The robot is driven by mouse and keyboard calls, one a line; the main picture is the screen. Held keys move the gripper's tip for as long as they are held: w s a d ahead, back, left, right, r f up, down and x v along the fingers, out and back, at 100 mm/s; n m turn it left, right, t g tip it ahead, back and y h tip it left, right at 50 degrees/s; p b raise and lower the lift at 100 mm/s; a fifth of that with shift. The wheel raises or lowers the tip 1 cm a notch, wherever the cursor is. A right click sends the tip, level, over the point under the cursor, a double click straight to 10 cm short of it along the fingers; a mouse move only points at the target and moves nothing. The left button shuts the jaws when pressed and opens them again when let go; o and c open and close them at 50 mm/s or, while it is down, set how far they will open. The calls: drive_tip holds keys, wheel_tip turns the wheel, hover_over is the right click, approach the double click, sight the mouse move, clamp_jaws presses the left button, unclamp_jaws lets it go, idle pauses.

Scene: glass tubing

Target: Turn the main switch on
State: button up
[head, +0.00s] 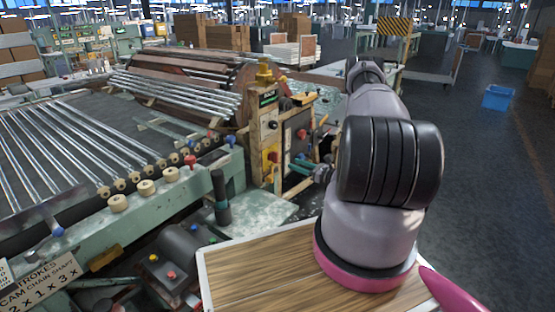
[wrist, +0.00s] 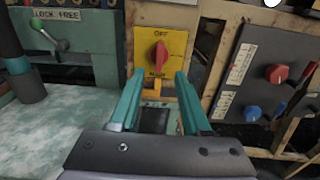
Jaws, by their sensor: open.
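The main switch is a red knob (wrist: 158,56) on a yellow plate (wrist: 178,44) marked OFF at the top. The knob's grip stands roughly upright, in line with the OFF mark. The lettering below the knob is partly legible. In the head view the yellow plate (head: 270,154) is on the front of a worn beige cabinet. My gripper (wrist: 159,74) has two teal fingers, open and empty, one on each side below the knob. The fingertips appear short of the knob; I cannot tell the exact gap. In the head view my gripper (head: 303,166) is partly hidden by my arm.
Right of the switch is a dark panel (wrist: 257,70) with red and blue knobs. A green-handled lever (wrist: 62,45) marked LOCK FREE and a dark upright post (wrist: 15,60) are at the left. A pale green ledge (wrist: 65,120) lies below. A roller bed (head: 70,150) fills the left.

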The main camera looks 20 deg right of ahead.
sight(274, 157)
drive_tip(key=x, duration=0.9)
drive_tip(key=shift+w+a+r, duration=0.1)
drive_tip(key=shift+a, duration=0.05)
drive_tip(key=shift+c, duration=0.3)
clamp_jaws()
